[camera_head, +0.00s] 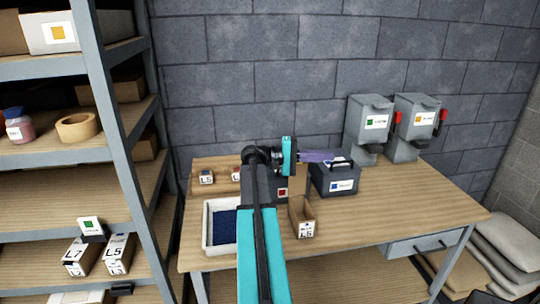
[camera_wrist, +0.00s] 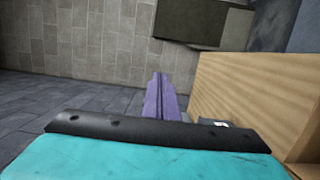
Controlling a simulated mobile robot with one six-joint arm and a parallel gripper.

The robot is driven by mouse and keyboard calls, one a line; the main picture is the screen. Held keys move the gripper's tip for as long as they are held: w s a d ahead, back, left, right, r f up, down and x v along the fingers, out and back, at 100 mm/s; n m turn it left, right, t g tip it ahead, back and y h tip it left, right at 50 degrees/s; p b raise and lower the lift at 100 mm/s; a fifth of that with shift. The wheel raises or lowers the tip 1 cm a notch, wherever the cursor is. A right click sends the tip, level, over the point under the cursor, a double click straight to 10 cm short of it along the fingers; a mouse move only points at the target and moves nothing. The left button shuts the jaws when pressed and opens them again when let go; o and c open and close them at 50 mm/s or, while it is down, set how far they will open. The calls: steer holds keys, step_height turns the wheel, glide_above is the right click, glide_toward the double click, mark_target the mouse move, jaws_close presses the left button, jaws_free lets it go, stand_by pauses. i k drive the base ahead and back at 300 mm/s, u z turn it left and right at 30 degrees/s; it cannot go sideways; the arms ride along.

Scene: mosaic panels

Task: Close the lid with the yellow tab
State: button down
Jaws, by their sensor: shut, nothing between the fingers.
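I cannot make out a lid with a yellow tab in either view. A dark grey box (camera_head: 335,181) with a black handle and a blue-marked label stands on the table; its top looks closed. Another dark box (camera_head: 282,193) with a red-marked label is largely hidden behind my arm. My gripper (camera_head: 330,157) has purple fingers, shut and empty, pointing right near the top of the blue-labelled box. I cannot tell whether they touch it. The fingers also show in the wrist view (camera_wrist: 157,97).
Two grey dispensers (camera_head: 369,125) (camera_head: 417,125) with red levers stand at the back right. A white tray (camera_head: 207,238) with dark blue contents and an open cardboard bin (camera_head: 304,217) are near the front. The tabletop's right side (camera_head: 420,195) is clear. A shelf (camera_head: 120,140) stands at left.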

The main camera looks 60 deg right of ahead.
mark_target(296, 184)
steer(key=z, duration=0.05)
steer(key=i, duration=1)
